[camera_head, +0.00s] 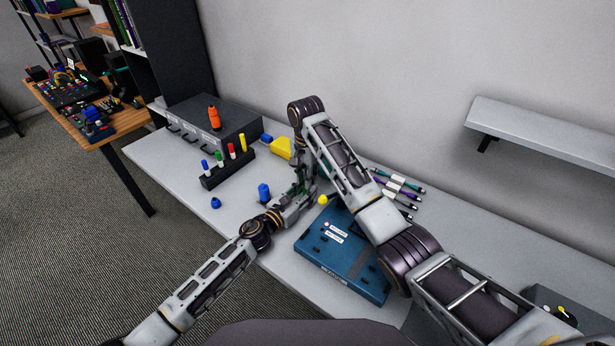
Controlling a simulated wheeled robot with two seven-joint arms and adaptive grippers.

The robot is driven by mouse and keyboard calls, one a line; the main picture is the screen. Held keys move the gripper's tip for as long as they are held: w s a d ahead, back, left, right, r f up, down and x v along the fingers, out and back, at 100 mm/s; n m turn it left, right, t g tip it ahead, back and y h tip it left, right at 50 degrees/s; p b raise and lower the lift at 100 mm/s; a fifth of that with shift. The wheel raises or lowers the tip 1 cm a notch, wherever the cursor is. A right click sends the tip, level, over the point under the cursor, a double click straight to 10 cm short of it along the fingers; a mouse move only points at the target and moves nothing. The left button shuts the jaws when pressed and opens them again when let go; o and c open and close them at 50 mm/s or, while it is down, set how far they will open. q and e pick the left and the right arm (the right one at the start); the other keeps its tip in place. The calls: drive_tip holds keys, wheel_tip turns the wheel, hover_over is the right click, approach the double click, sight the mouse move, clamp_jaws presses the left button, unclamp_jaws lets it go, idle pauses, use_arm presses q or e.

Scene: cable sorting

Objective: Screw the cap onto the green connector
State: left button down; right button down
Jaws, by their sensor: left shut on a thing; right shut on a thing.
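My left gripper (302,192) reaches in from the left and is shut on a dark green piece (301,178), which looks like the green connector. My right arm arches over from the right, and its gripper (303,168) points down at the same spot, close above the left one. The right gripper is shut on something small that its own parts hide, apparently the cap. The two grippers meet above the table. I cannot tell whether cap and connector touch or how far the thread is engaged.
A blue connector (264,193) stands left of the grippers, with a blue cap (215,203) further left. A marker rack (228,171), a grey drawer unit (205,125) with an orange connector (214,118), a yellow piece (281,147), a blue case (343,255) and pens (402,190) surround them.

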use_arm(q)
drive_tip(key=shift+s+d, duration=0.1)
drive_tip(key=shift+d, duration=0.05)
use_arm(e)
drive_tip(key=m, duration=0.4)
drive_tip(key=shift+a, duration=0.1)
drive_tip(key=m, duration=0.4)
drive_tip(key=shift+w, duration=0.15)
drive_tip(key=c, duration=1.3)
unclamp_jaws()
drive_tip(key=shift+c, duration=0.2)
drive_tip(key=o, duration=0.6)
drive_tip(key=shift+c, duration=0.2)
drive_tip(key=shift+r, duration=0.15)
